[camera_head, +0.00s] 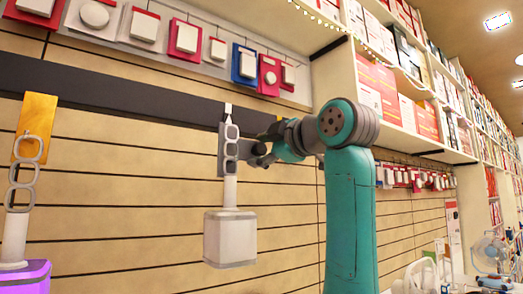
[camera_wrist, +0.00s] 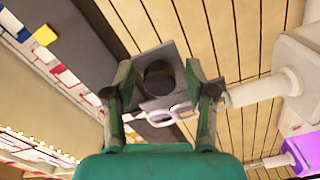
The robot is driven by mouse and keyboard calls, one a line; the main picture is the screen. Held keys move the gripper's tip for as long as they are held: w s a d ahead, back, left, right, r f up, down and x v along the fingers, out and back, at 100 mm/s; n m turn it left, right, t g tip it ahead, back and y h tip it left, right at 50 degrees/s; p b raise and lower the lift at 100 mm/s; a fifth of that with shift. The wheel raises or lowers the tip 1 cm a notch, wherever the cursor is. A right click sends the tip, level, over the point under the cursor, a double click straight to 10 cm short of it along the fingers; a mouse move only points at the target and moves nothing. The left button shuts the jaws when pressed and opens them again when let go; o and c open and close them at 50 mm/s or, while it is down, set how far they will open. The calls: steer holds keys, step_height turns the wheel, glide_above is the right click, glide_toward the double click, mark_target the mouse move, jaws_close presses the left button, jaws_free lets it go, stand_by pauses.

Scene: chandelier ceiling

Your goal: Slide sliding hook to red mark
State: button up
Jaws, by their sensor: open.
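The sliding hook (camera_head: 221,150) is a grey plate with a white pointer on top, set on a dark rail (camera_head: 120,107) on the slatted wall. Grey chain links (camera_head: 231,141) hang from it and carry a white lamp (camera_head: 230,240). In the wrist view the hook's plate with a round dark knob (camera_wrist: 159,78) lies between my fingers. My gripper (camera_wrist: 160,72) is open, one finger on each side of the plate; I cannot tell whether they touch it. In the head view my gripper (camera_head: 250,150) is just right of the hook. I cannot make out a red mark on the rail.
An orange plate (camera_head: 36,115) with a chain and purple lamp (camera_head: 25,277) hangs at the far left. Another orange patch (camera_head: 280,118) shows behind my arm. Packaged goods (camera_head: 185,40) hang above the rail. Stocked shelves (camera_head: 400,100) stand at the right.

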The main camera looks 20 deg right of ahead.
jaws_close()
stand_by(0.3)
